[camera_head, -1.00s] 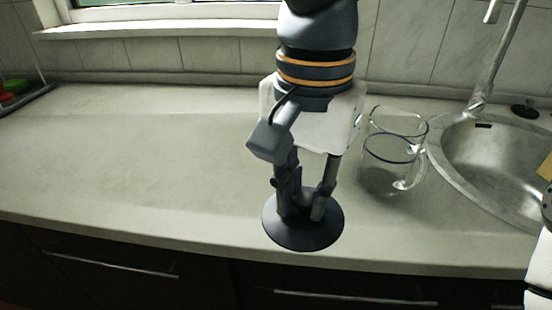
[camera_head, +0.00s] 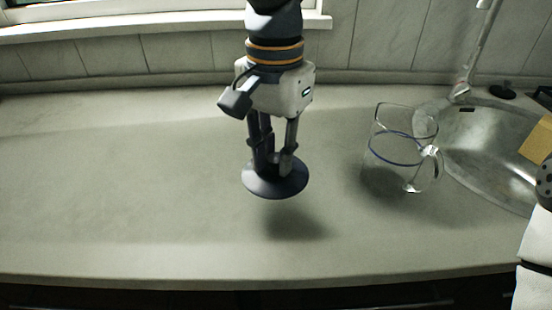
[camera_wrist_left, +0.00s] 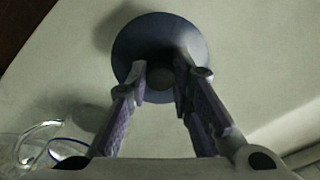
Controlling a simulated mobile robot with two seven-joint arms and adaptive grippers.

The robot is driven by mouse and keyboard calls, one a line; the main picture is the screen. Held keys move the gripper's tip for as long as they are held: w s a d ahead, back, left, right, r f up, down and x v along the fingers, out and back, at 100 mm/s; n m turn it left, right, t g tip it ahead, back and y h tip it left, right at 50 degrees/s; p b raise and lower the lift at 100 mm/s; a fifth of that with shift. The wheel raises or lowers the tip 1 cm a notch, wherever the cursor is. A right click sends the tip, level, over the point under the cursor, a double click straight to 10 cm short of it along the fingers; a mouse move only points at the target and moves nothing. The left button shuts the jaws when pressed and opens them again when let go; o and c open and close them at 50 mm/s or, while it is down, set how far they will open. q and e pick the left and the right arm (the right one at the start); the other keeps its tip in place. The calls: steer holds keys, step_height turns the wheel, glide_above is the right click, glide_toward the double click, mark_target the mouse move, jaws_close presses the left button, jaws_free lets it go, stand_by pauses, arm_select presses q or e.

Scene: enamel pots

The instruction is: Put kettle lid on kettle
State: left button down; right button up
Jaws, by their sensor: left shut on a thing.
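The kettle lid (camera_head: 285,187) is a dark, round disc. My left gripper (camera_head: 273,168) is shut on it from above and holds it roughly level over the counter, with a shadow below and to the right. In the left wrist view, the lid (camera_wrist_left: 150,28) lies past the fingertips of the gripper (camera_wrist_left: 165,76). The kettle (camera_head: 396,148) is clear glass with a blue band and a handle, and stands upright to the right of the lid, apart from it. Part of the kettle (camera_wrist_left: 66,151) shows at lower left in the wrist view. My right gripper is not in view.
The grey counter (camera_head: 110,190) is clear on the left and in front. A round steel sink (camera_head: 490,150) with a tap (camera_head: 468,70) lies right of the kettle. A tiled wall and window sill run along the back. Part of my right arm shows at the right edge.

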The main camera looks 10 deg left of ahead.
mark_target(268, 174)
arm_select(q)
steer(key=shift+w+a+f, duration=0.25)
steer(key=shift+w+f, duration=0.1)
steer(key=shift+f, duration=0.15)
steer(key=shift+w+a+f, duration=0.25)
steer(key=shift+w+f, duration=0.1)
steer(key=shift+f, duration=0.15)
steer(key=shift+w+a+f, duration=0.15)
steer(key=shift+f, duration=0.85)
steer(key=shift+w+a+f, duration=0.15)
steer(key=shift+f, duration=0.85)
steer(key=shift+f, duration=0.1)
steer(key=c, duration=1.4)
jaws_free()
step_height(268, 174, up, 12)
steer(key=shift+r, duration=0.1)
